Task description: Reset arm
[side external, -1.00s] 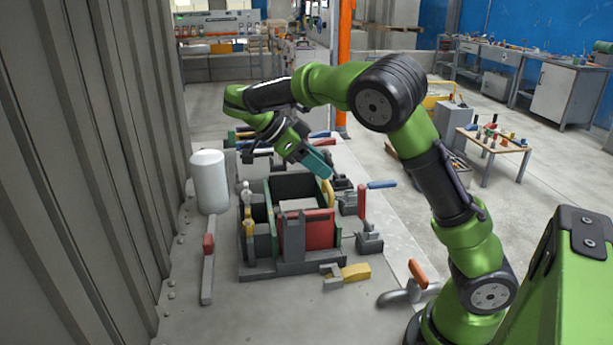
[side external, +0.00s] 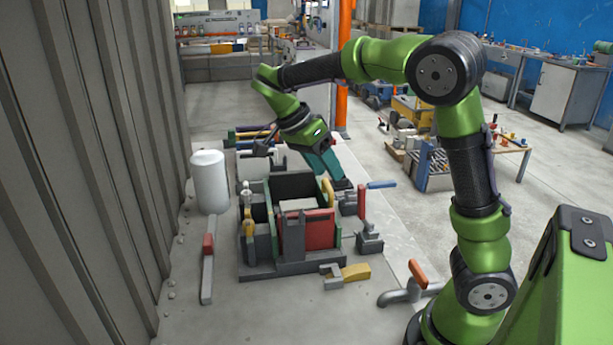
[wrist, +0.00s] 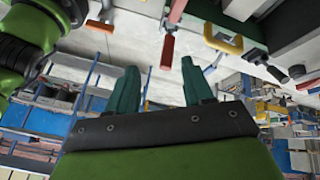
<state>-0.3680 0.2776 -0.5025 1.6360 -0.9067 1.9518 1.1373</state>
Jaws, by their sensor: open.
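My gripper (side external: 326,165) hangs above the back right of the panel mould, with its teal fingers pointing down and to the right. In the wrist view the two teal fingers of my gripper (wrist: 160,80) stand apart with nothing between them, so it is open and empty. The panel mould (side external: 285,268) sits on the grey bench, with dark green, red and grey walls and a light grey block inside. My arm is raised and bent, clear of the mould.
A white cylinder (side external: 209,182) stands left of the mould by the corrugated wall. A blue-handled clamp (side external: 381,185), a yellow-handled clamp (side external: 355,273) and an orange-handled clamp (side external: 418,273) lie around the mould's right and front.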

